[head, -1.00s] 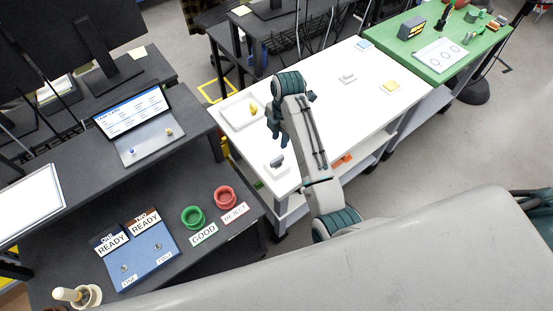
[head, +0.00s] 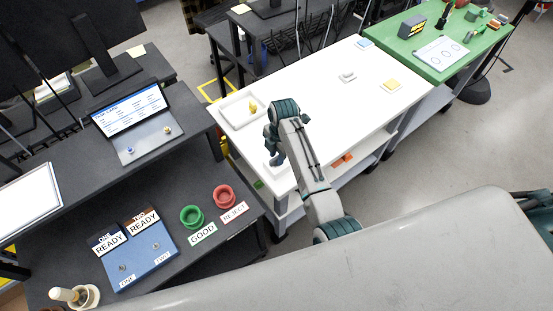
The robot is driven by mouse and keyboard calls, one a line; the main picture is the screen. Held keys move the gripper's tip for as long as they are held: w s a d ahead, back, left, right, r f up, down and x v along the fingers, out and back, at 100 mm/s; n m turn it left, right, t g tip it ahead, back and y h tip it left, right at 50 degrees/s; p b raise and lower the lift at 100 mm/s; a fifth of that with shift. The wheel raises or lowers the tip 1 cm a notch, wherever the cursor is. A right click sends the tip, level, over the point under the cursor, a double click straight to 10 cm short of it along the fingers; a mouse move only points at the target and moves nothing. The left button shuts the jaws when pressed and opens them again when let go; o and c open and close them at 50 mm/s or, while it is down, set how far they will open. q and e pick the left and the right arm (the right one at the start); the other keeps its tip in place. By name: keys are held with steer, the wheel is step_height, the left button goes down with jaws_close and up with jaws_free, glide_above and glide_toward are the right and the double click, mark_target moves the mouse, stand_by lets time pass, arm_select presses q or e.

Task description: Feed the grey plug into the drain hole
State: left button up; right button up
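My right gripper (head: 275,156) reaches down at the near left end of the white table, right over a small white block (head: 269,167). Its fingertips are small and dark here, and I cannot tell whether they are open or shut. A small grey piece, perhaps the grey plug, showed on or just above this block earlier; the gripper now covers that spot. Another small grey part (head: 347,76) lies farther back on the table. I cannot make out a drain hole. My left gripper is not in view.
A white tray (head: 229,124) with a yellow piece (head: 253,107) stands just behind the gripper. The white table (head: 325,105) is mostly clear to the right.

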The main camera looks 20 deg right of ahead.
steer(key=shift+c, duration=0.5)
jaws_close()
steer(key=shift+r+p, duration=0.6)
steer(key=shift+r, duration=3.4)
